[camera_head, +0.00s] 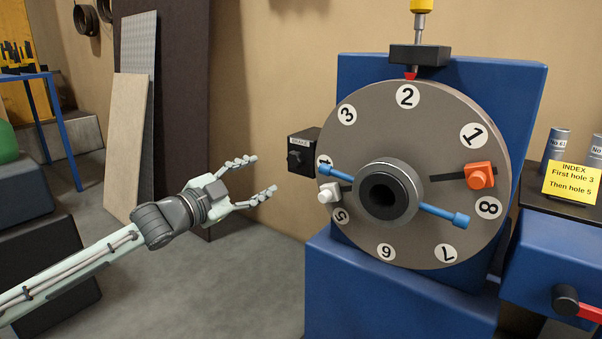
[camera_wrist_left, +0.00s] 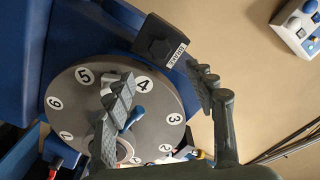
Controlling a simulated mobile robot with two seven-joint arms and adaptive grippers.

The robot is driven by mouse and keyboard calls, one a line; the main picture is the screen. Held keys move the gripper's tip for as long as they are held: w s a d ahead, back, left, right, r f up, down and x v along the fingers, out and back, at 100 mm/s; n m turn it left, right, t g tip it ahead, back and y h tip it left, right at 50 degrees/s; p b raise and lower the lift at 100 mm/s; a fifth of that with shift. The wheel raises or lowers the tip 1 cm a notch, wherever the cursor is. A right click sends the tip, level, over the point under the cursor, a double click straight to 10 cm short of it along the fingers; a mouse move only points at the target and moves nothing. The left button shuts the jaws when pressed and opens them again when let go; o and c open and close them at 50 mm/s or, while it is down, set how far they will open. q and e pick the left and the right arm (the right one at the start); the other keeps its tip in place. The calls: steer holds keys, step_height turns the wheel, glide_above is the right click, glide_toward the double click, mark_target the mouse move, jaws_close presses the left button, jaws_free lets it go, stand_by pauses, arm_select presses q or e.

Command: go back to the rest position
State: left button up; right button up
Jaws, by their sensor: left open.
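My left gripper (camera_head: 266,176) is open and empty in the head view, to the left of the round grey numbered dial (camera_head: 450,130) and apart from it. Its arm comes in from the lower left. In the left wrist view its two fingers (camera_wrist_left: 160,110) are spread, with the dial (camera_wrist_left: 75,100) behind them. A blue bar (camera_head: 440,211) crosses the dial's dark hub. An orange block (camera_head: 479,176) sits near the 8 and a white knob (camera_head: 329,193) near the 5. The 2 is at the top under a red pointer. My right gripper is not in view.
A black box labelled BRAKE (camera_head: 302,152) stands left of the dial. A blue stand (camera_head: 400,300) holds the dial. A yellow note (camera_head: 572,183) reads "First hole 3, Then hole 5". Boards (camera_head: 130,140) lean on the wall at left. Grey floor is clear below the arm.

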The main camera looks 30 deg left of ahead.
arm_select(q)
steer(key=s+f+n+g+y+p, duration=0.1)
steer(key=s+f+n+g+y, duration=0.2)
steer(key=f, duration=1)
steer(key=s+f+n+g+y+p, duration=0.1)
steer(key=s+f+n+g, duration=0.4)
steer(key=f, duration=0.8)
steer(key=s+d+f+g+h+p, duration=0.1)
steer(key=s+d+f+g, duration=0.6)
steer(key=s+d+f, duration=0.8)
steer(key=shift+s+d+f+p, duration=0.25)
steer(key=shift+s+d+p, duration=0.25)
steer(key=shift+s+d, duration=0.6)
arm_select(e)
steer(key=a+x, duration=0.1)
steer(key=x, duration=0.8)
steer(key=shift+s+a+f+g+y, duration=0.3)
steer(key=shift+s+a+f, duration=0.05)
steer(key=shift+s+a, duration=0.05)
